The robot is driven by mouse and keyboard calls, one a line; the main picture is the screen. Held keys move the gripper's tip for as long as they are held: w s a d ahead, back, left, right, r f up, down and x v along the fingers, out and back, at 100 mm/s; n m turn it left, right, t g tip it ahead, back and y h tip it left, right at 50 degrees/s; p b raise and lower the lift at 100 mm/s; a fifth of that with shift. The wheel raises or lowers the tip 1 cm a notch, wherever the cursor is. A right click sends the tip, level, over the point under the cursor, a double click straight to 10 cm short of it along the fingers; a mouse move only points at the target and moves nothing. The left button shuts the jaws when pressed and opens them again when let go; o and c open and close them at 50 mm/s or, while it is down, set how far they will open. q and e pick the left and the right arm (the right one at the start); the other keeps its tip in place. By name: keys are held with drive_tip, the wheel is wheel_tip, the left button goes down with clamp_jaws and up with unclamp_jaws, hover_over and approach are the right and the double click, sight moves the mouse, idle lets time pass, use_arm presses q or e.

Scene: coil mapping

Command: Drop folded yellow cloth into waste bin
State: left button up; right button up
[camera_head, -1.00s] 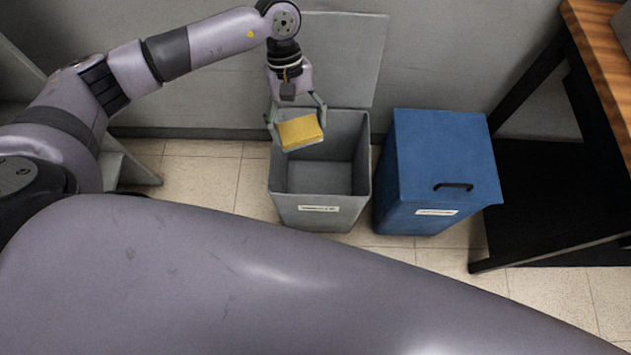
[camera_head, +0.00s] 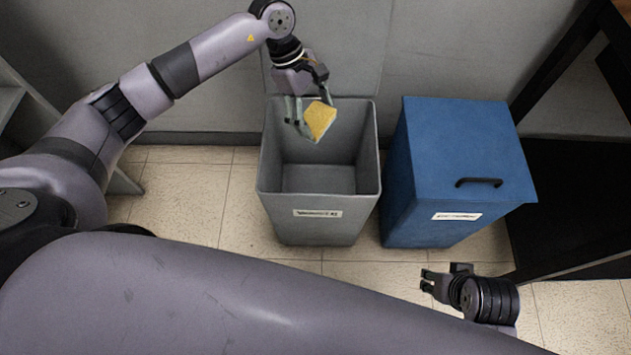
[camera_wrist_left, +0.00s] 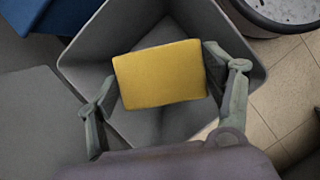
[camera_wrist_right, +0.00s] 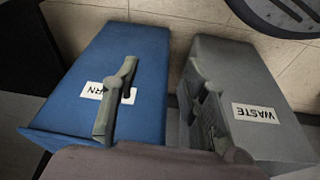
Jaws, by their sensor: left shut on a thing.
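The folded yellow cloth (camera_head: 321,121) is held over the rear part of the open grey waste bin (camera_head: 280,225). My left gripper (camera_head: 306,116) is shut on it. The left wrist view shows the cloth (camera_wrist_left: 160,74) between the two fingers, with the bin's inside walls (camera_wrist_left: 105,45) around and below it. The grey bin reads "WASTE" in the right wrist view (camera_wrist_right: 275,92). My right gripper (camera_head: 426,280) is at the lower right, in front of the blue bin. Its fingers are apart with nothing between them in the right wrist view (camera_wrist_right: 160,100).
A closed blue bin (camera_head: 455,140) with a black handle stands just right of the grey bin. A dark table frame (camera_head: 560,65) stands further right. The grey lid (camera_head: 355,75) is raised behind the waste bin. Tiled floor (camera_head: 185,200) is clear to its left.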

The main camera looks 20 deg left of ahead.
use_arm(q)
wheel_tip(320, 180, down, 3)
drive_tip(key=shift+r+b, duration=0.1)
drive_tip(key=shift+b, duration=0.5)
drive_tip(key=shift+f+b, duration=0.3)
drive_tip(key=shift+f, duration=0.6)
use_arm(e)
drive_tip(key=v, duration=0.3)
drive_tip(key=shift+s+d+r, duration=0.1)
drive_tip(key=shift+s+r, duration=0.15)
drive_tip(key=shift+r, duration=0.05)
use_arm(q)
drive_tip(key=o, duration=1.1)
